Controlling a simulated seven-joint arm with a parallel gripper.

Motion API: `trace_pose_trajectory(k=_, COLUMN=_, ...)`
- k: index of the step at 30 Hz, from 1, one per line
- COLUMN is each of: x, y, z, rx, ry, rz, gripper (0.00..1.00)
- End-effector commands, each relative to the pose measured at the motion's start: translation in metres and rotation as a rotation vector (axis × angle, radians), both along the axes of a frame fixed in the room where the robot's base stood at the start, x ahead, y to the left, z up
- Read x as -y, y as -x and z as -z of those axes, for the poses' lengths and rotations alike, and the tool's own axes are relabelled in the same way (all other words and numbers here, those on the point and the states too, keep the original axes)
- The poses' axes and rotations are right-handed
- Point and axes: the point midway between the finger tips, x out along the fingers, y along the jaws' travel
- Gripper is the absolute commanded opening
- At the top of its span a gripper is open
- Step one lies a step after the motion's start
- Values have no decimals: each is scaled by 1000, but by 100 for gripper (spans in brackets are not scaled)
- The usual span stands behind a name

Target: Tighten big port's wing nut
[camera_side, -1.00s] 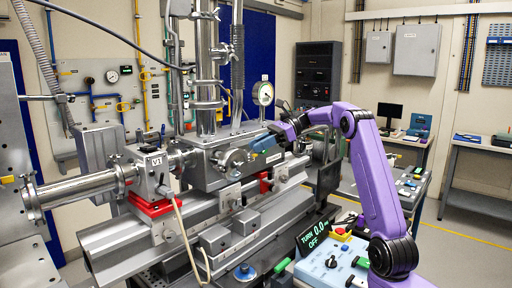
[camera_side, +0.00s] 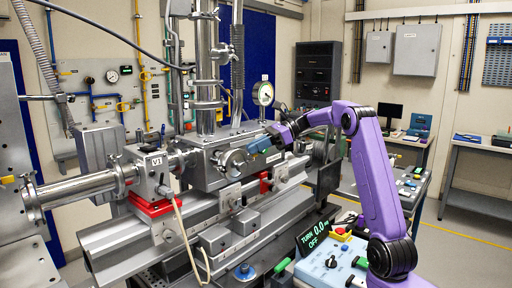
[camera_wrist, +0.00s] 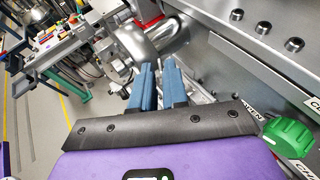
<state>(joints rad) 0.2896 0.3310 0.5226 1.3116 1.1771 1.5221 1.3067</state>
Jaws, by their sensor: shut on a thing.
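The big port (camera_side: 233,162) is a round steel flange on the front of the chamber in the side view. My gripper (camera_side: 254,147) has blue fingers and reaches in from the right, with its tips close beside this flange. In the wrist view my gripper (camera_wrist: 158,68) has its two blue fingers a small gap apart, shut on the wing nut, in front of rounded steel parts (camera_wrist: 133,42). The wing nut itself is hidden by the fingers or too small to make out.
A dial gauge (camera_side: 263,93) stands just above my gripper. A steel rail bench (camera_side: 165,236) runs below the chamber. A display (camera_side: 313,237) reads TURN 0.0 and OFF. A green knob (camera_wrist: 289,137) is at the right in the wrist view.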

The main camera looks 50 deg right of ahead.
Motion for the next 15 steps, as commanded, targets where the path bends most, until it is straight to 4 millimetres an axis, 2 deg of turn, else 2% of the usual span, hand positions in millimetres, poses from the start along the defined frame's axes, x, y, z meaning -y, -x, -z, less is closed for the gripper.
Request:
trace_pose_trajectory(k=14, x=0, y=1, z=0, rx=2, ry=0, rz=49, gripper=0)
trace_pose_trajectory(k=15, x=0, y=1, z=0, rx=2, ry=0, rz=48, gripper=27)
